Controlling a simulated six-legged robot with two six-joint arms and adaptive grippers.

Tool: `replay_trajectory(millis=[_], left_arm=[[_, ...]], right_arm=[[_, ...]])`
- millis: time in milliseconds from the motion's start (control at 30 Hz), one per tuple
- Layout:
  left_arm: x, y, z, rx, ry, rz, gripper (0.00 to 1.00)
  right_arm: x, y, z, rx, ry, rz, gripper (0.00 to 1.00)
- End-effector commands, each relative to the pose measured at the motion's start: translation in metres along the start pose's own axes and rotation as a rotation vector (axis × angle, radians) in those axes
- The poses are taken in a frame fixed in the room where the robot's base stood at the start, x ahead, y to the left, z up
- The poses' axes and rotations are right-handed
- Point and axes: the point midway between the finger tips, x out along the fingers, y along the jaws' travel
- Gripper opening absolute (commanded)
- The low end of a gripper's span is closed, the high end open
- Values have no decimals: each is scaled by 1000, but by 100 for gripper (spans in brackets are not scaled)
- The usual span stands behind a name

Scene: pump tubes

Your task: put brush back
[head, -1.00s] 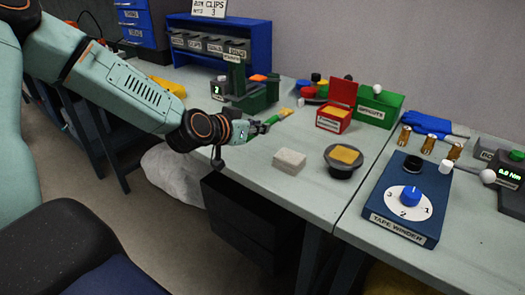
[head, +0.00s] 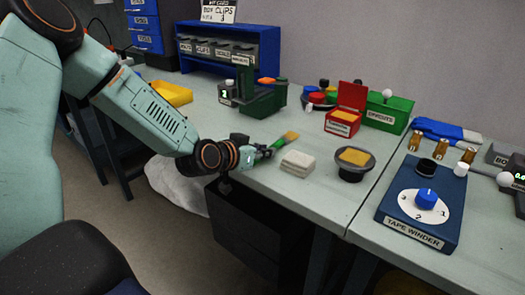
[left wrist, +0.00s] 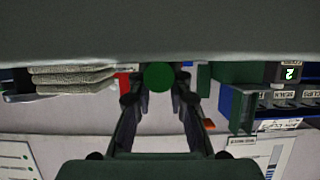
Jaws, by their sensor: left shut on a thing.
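The brush (head: 289,137) has a green handle and pale yellow-brown bristles. My left gripper (head: 262,152) is shut on its handle near the bench's front edge. The bristles point away from me, toward the back right. In the left wrist view, the round green handle end (left wrist: 158,77) shows between the two fingers. The fingers hide part of the handle in the head view. Whether the brush touches the bench is unclear. My right gripper is not in view.
A stack of pale pads (head: 297,162) lies just right of the brush. A dark bowl with a yellow sponge (head: 354,157) stands farther right. A green press (head: 252,100), red box (head: 343,124) and green box (head: 386,115) stand behind. A blue tape winder (head: 425,237) is at right.

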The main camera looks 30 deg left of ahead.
Motion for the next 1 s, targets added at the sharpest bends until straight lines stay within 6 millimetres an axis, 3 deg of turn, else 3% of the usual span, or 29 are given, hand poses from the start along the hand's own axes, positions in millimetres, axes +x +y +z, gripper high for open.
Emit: replay_trajectory(millis=[33, 67, 300, 700, 1000], left_arm=[[1, 0, 2, 1, 0, 0, 0], [1, 0, 2, 0, 0, 0, 20], [1, 0, 1, 0, 0, 0, 40], [-2, 0, -4, -2, 1, 0, 41], [-32, -1, -6, -9, 1, -1, 41]], right_arm=[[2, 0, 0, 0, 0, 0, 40], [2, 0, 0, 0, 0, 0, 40], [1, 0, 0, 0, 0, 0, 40], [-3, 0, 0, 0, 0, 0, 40], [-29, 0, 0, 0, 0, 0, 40]])
